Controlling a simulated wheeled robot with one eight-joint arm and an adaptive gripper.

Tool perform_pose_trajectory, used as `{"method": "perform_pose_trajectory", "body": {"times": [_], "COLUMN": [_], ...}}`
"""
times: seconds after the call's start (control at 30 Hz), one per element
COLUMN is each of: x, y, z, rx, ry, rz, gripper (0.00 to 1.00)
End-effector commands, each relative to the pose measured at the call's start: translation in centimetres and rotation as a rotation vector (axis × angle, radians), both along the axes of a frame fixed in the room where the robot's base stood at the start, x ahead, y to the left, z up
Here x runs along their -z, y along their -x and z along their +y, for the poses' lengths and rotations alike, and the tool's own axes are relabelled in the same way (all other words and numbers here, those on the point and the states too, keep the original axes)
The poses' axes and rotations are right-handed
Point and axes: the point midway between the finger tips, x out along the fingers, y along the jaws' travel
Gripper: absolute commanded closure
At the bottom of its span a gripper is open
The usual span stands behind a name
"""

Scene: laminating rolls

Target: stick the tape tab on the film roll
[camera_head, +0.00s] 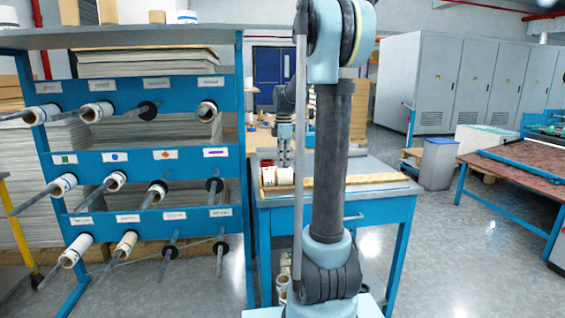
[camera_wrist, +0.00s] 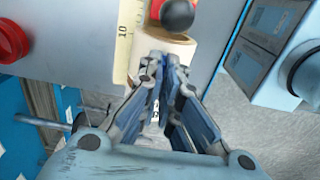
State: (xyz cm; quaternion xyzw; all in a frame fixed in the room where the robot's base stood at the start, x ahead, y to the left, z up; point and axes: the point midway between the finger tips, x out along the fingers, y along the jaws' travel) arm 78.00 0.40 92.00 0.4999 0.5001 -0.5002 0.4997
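A cream film roll (camera_head: 285,176) lies on the workbench behind my arm. In the wrist view the pale roll (camera_wrist: 178,47) is just beyond my fingertips, partly covered by them. My gripper (camera_wrist: 165,62) points at the roll with its fingers drawn together. In the head view my gripper (camera_head: 284,160) is just above the roll, and I cannot tell whether it touches. I cannot make out a tape tab on the roll or between the fingers.
A blue workbench (camera_head: 335,212) carries the roll. A yellowish ruler strip (camera_wrist: 125,38) lies beside the roll, and a black knob (camera_wrist: 177,14) is beyond it. A blue rack (camera_head: 150,157) with several rolls on rods stands left. Floor (camera_head: 450,230) is open to the right.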

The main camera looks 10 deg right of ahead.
Motion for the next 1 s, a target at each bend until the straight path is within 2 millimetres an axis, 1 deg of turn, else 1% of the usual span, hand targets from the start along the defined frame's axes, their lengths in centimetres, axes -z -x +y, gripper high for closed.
{"method": "perform_pose_trajectory", "body": {"times": [0.13,0.17,0.2,0.27,0.6,0.73,0.87,1.0], "x": [0.0,0.0,0.0,0.0,0.0,-0.5,-1.8,-4.2], "y": [0.0,0.0,0.0,0.0,0.0,0.0,0.0,0.0], "z": [0.0,0.0,0.0,0.0,0.0,0.0,0.0,0.0], "rx": [0.0,0.0,0.0,0.0,0.0,0.0,0.0,0.0], "ry": [0.0,0.0,0.0,0.0,0.0,0.0,0.0,0.0], "rz": [0.0,0.0,0.0,0.0,0.0,0.0,0.0,0.0], "gripper": [1.0,0.94,0.85,0.72,0.72,0.72,0.72,0.72]}}
